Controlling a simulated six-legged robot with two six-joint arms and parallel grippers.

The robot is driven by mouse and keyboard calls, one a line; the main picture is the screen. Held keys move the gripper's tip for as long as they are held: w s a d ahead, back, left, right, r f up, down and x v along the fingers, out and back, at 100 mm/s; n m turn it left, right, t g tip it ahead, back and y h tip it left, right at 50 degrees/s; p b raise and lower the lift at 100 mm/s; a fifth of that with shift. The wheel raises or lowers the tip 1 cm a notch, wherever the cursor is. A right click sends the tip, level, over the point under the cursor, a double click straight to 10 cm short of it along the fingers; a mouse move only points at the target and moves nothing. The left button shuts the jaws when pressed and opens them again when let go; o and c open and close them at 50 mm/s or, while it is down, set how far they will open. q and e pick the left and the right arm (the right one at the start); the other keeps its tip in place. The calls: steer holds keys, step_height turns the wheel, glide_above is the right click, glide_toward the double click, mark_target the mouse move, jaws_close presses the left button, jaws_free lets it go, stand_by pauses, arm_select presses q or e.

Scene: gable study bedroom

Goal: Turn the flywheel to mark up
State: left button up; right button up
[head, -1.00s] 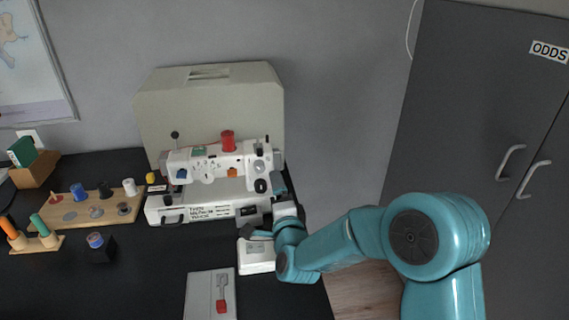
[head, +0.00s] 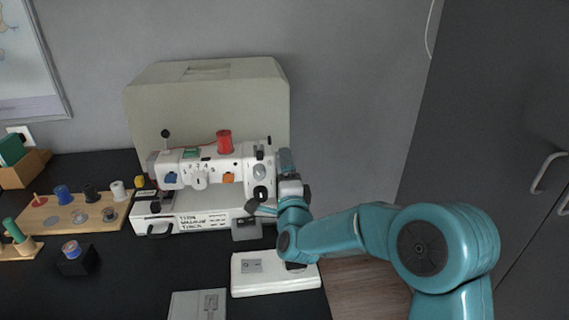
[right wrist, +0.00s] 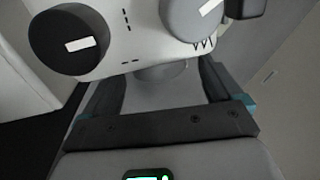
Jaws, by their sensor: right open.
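The white sewing machine (head: 205,171) stands on the black table in front of its pale cover. My right gripper (head: 274,185) is at the machine's right end. In the right wrist view it is open (right wrist: 163,85), its two dark fingers on either side of a pale rounded part (right wrist: 162,72) below the machine's white end. This part may be the flywheel; no mark shows on it. Beyond are a dark dial (right wrist: 62,38) and a grey dial (right wrist: 188,18), each with a white bar. I cannot tell whether the fingers touch the pale part. My left gripper is out of view.
A white box (head: 260,285) lies below my right forearm, with a grey plate (head: 188,307) left of it. A wooden spool rack (head: 55,222) and a dark block with a spool (head: 78,262) stand left. Grey cupboard doors (head: 500,130) close off the right.

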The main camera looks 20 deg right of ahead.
steer(key=shift+x, duration=1.4)
steer(key=c, duration=0.9)
steer(key=shift+r+g+p, duration=0.3)
steer(key=shift+p, duration=0.3)
steer(key=shift+c, duration=0.2)
steer(key=g+p, duration=0.2)
steer(key=p, duration=0.1)
steer(key=shift+r+y, duration=0.2)
steer(key=shift+y, duration=0.2)
steer(key=shift+f+g+p, duration=0.3)
steer(key=shift+g+p, duration=0.15)
steer(key=shift+g, duration=0.05)
steer(key=shift+f, duration=0.15)
